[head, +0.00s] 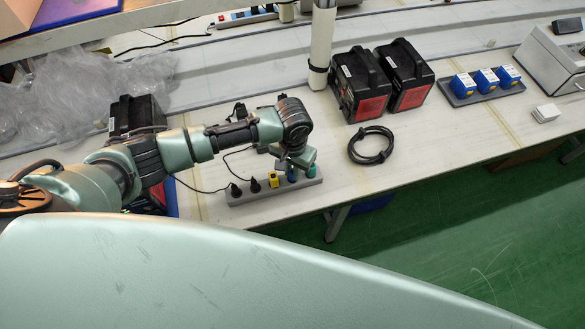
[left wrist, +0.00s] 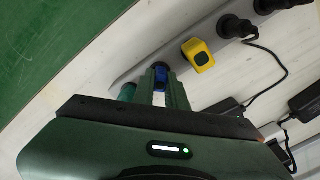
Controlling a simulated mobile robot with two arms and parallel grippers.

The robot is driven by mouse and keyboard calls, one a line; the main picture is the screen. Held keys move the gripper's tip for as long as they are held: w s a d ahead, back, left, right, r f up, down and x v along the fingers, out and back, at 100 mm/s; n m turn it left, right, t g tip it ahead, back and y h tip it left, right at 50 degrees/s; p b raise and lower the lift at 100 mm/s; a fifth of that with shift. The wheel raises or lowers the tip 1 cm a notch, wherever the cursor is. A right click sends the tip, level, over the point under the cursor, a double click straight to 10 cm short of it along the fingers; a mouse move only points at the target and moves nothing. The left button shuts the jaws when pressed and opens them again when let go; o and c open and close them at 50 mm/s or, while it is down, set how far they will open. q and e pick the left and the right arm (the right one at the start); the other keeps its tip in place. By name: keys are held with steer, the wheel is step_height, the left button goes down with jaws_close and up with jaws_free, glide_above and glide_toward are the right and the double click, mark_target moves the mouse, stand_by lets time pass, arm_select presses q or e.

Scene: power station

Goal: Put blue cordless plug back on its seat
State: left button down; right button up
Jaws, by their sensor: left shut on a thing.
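My left gripper (head: 294,168) is shut on the blue plug (head: 292,175), over the right part of the grey power strip (head: 245,196). In the left wrist view the blue plug (left wrist: 160,76) shows between the fingers of the left gripper (left wrist: 163,90), at the row of sockets on the strip (left wrist: 175,50). Whether it is seated in the strip or just above it, I cannot tell; its lower end is hidden. A yellow plug (head: 273,179) stands beside it and a green plug (head: 311,170) on its other side. My right gripper is not in view.
Two black plugs (head: 255,186) with cables sit in the strip's left part. A coiled black cable (head: 371,145), black-red boxes (head: 361,86) and a tray with blue blocks (head: 486,83) stand to the right. A white post (head: 321,45) rises behind. The table's front edge is close.

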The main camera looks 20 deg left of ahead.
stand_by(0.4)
arm_select(q)
steer(key=c, duration=1.3)
jaws_free()
steer(key=shift+c, duration=0.2)
step_height(320, 180, up, 8)
steer(key=shift+f+b, duration=0.15)
steer(key=shift+b, duration=0.35)
